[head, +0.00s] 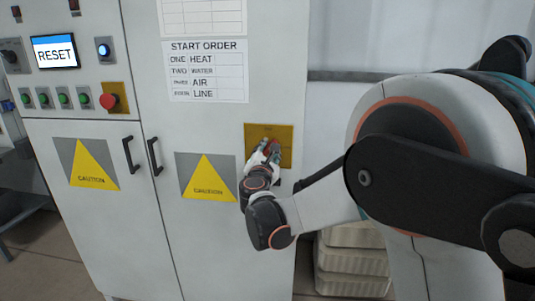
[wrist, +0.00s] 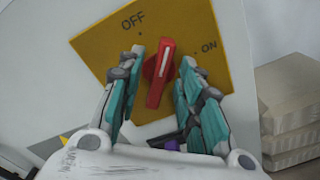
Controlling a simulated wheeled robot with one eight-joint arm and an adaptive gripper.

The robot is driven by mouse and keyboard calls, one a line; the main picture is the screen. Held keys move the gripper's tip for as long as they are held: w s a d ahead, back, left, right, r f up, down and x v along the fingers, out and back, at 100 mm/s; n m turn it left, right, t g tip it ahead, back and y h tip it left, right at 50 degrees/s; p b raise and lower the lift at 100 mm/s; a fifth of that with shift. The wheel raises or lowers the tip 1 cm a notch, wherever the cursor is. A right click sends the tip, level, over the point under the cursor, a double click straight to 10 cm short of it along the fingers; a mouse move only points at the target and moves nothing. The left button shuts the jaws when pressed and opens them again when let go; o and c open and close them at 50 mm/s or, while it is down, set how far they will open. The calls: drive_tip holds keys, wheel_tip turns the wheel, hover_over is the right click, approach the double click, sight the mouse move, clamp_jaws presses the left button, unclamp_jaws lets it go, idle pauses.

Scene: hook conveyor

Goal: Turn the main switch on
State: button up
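The main switch is a red rotary handle (wrist: 158,80) with a white line, on a yellow plate (wrist: 215,60) marked OFF at the top and ON at the right. The handle's marked end points between the two marks. In the head view, the yellow plate (head: 284,133) is on the white cabinet's right door, and my gripper (head: 269,150) covers part of the switch. In the wrist view, my gripper (wrist: 163,58) has its fingers apart, one on each side of the handle. Narrow gaps show beside the handle; I cannot make out firm contact.
A panel at the left holds a RESET screen (head: 55,52), a red knob (head: 109,101) and several green buttons. A start-order sheet (head: 206,71) hangs above the plate. Door handles (head: 154,156) stick out. Stacked pale crates (head: 352,262) stand low on the right.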

drive_tip(key=shift+c, duration=0.5)
clamp_jaws()
drive_tip(key=shift+m, duration=0.3)
drive_tip(key=m, duration=0.9)
drive_tip(key=shift+d+f+p, duration=0.15)
drive_tip(key=shift+f+p, duration=0.1)
drive_tip(key=shift+p, duration=0.05)
drive_tip(key=shift+m, duration=0.4)
drive_tip(key=shift+o, duration=0.5)
unclamp_jaws()
